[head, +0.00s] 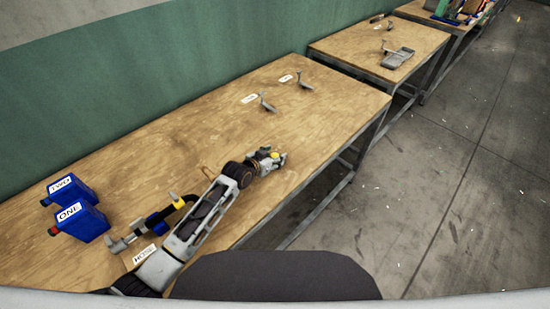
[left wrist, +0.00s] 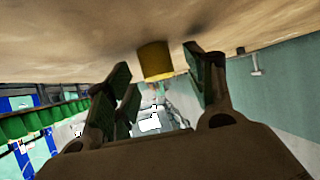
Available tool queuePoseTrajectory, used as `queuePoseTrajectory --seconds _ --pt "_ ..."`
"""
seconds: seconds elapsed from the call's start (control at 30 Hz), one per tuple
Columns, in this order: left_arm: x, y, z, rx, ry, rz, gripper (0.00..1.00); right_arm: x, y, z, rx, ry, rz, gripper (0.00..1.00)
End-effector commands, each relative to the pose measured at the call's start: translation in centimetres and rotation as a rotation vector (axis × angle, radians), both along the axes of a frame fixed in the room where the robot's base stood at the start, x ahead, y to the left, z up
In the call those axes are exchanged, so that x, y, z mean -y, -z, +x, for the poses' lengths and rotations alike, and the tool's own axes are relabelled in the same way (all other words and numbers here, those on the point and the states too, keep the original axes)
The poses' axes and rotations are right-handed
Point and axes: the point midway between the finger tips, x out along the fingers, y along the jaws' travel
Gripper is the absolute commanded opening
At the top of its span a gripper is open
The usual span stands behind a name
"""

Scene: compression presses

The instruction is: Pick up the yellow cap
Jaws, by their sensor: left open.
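The yellow cap (left wrist: 155,60) is a short yellow cylinder against the wooden tabletop, which fills the top of the left wrist view. It shows there between the two green-padded fingers of my left gripper (left wrist: 155,88), with a gap at its right side; contact at its left is unclear. In the head view, a small yellow spot of the cap (head: 275,154) shows at my left gripper (head: 271,158), low over the table (head: 200,140). The gripper is open and partly hides the cap. My right gripper is out of view.
Two blue boxes, labelled ONE (head: 83,224) and TWO (head: 68,190), stand at the left. A black and yellow tool (head: 160,218) lies beside my left arm. Two small grey tools (head: 266,103) (head: 304,82) stand farther back by labels. A second table (head: 350,47) holds a grey tray (head: 397,58).

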Motion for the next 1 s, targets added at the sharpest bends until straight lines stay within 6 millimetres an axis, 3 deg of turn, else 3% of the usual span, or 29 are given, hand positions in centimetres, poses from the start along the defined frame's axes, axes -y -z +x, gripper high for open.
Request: queuePoseTrajectory --seconds 0.4,0.7,1.0 --pt "0.01 0.01 -0.01 0.000 0.000 0.000 0.54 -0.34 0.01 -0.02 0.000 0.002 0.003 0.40" --pt "-0.01 0.01 -0.02 0.000 0.000 0.000 0.18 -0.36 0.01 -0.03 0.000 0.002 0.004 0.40" --pt "-0.01 -0.01 -0.01 0.000 0.000 0.000 0.18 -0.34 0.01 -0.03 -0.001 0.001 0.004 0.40"
